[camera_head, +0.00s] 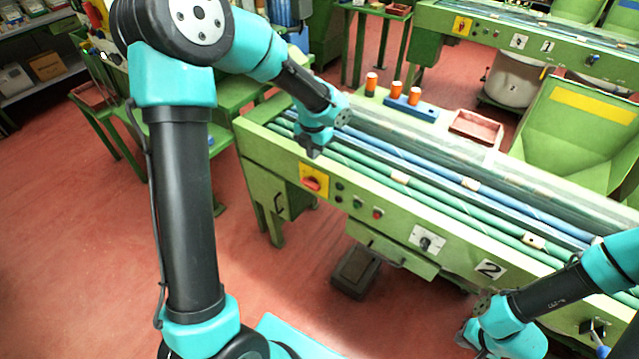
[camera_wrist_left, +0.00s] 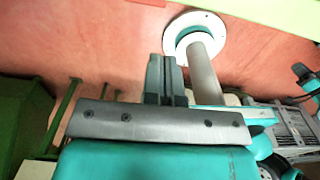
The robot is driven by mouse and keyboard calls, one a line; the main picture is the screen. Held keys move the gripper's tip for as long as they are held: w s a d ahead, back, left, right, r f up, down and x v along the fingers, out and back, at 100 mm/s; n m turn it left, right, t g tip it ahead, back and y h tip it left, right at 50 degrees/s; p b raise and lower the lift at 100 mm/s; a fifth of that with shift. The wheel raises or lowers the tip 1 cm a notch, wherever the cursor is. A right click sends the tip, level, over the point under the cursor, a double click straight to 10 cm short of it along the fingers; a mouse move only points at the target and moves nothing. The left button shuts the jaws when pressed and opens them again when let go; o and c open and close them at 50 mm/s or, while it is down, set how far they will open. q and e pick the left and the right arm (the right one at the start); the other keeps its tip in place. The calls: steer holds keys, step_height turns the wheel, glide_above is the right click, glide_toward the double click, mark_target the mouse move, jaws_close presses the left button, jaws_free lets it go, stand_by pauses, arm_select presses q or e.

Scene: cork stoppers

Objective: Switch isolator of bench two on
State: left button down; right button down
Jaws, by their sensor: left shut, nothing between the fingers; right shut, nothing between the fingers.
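The isolator is a red rotary handle (camera_head: 312,184) on a yellow plate (camera_head: 320,171), at the left end of the front panel of bench two (camera_head: 450,245). The handle looks roughly level; its exact angle is hard to tell. My left gripper (camera_head: 312,152) is shut and empty, pointing down just above the plate and apart from the handle. In the left wrist view its fingers (camera_wrist_left: 166,80) are together, with red floor behind; the isolator does not show there. My right gripper (camera_head: 464,338) is shut and empty low at the right, in front of the bench.
Orange spools (camera_head: 371,83) and a red tray (camera_head: 476,128) sit on the bench. Bench one (camera_head: 540,48) stands behind.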

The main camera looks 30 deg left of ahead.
mark_target(315, 189)
arm_select(q)
steer(key=shift+f, duration=0.1)
step_height(315, 189, down, 14)
steer(key=shift+r, duration=0.1)
stand_by(0.6)
